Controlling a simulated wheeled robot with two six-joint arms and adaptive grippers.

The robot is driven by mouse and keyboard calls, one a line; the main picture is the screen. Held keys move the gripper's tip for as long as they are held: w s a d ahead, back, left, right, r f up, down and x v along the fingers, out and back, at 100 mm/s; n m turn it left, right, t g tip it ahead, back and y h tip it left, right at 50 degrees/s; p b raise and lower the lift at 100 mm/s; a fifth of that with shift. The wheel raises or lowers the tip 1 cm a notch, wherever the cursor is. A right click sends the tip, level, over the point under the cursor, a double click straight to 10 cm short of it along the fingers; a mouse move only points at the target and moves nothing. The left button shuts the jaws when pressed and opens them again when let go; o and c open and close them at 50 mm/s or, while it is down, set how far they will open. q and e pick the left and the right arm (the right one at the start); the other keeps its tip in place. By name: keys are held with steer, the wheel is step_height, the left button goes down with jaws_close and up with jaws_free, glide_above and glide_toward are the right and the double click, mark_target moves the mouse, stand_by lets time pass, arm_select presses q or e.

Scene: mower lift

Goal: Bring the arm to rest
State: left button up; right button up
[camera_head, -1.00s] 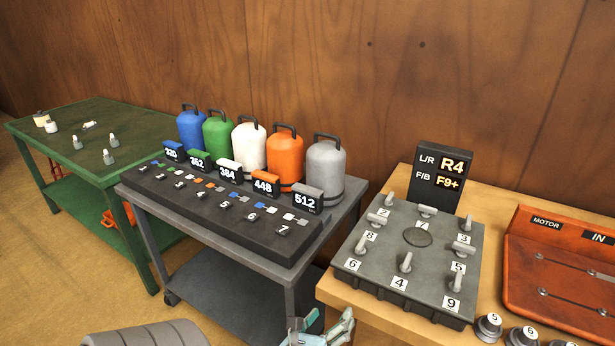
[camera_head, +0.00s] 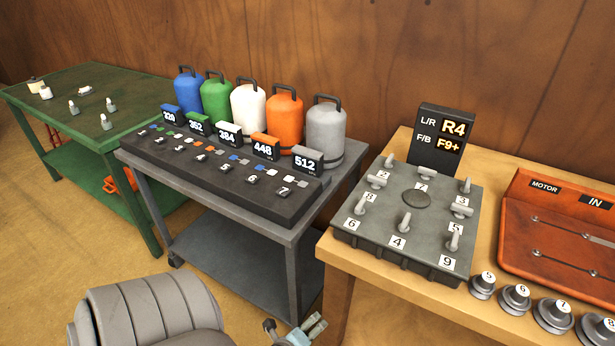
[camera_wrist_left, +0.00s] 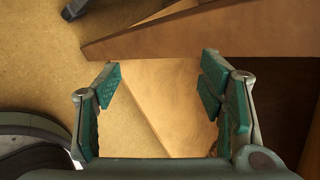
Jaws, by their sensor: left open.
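My left gripper (camera_head: 312,326) shows at the bottom edge of the head view, partly cut off, in front of the wooden table's left corner. In the left wrist view the same gripper (camera_wrist_left: 160,78) has its two teal-padded fingers wide apart. Nothing is between them; the tan floor and brown wooden parts lie beyond. No contact with the table can be made out. My right gripper is in neither view.
The wooden table (camera_head: 365,275) carries a grey peg board (camera_head: 395,222), a red-brown panel (camera_head: 525,252) and several numbered weights (camera_head: 553,315). A grey cart (camera_head: 230,240) holds coloured canisters. A green table (camera_head: 60,85) stands at the far left.

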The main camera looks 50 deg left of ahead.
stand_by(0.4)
arm_select(q)
steer(key=s+d+f+n+g+h, duration=0.1)
steer(key=s+f+n+g, duration=0.3)
steer(key=s+f+n, duration=0.5)
steer(key=s+d+f+n+g+h, duration=0.1)
steer(key=s+d+f+n+g, duration=0.2)
steer(key=s+f+n, duration=0.6)
steer(key=s+d, duration=0.1)
steer(key=s, duration=0.5)
steer(key=shift+s+d+f+g+h, duration=0.2)
steer(key=shift+d+g+h, duration=0.1)
steer(key=shift+d+g, duration=0.1)
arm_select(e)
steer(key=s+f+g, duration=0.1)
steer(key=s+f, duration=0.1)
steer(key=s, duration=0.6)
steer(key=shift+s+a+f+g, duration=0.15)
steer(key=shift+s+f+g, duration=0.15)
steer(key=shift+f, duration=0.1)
